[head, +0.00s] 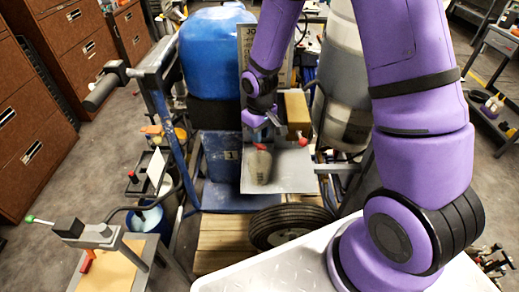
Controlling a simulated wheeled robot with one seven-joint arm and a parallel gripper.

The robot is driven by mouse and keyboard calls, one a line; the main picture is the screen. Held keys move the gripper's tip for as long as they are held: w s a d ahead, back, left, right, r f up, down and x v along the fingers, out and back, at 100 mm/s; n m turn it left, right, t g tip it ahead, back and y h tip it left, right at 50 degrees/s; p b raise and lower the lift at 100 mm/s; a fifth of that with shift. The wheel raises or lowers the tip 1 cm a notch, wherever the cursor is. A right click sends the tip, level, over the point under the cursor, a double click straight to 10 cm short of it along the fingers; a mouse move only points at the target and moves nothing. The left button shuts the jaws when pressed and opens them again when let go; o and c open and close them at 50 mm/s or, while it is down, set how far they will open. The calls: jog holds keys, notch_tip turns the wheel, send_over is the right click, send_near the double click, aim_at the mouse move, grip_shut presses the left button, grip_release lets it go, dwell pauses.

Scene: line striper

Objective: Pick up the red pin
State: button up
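A small red piece (302,138), which looks like the red pin, shows at the front of a tan box on the grey metal plate. It is too small to make out its shape. A second red tip (260,146) tops a pale, blurred bottle-like object (258,167) at the plate's left. My gripper (264,121) is above the plate, left of the tan box and just above the bottle-like object. Its fingers look spread apart, with nothing seen between them. It appears apart from the red piece.
The tan box (297,109) stands on the metal plate (290,176). A blue drum (214,50) is behind at left, and a grey tank (343,85) is at right. A black tyre (290,222) lies below. A cart handle (104,86) rises at left, beside brown cabinets (30,130).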

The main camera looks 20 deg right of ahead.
jog(key=shift+s+f, duration=0.1)
jog(key=shift+f, duration=2.4)
grip_shut()
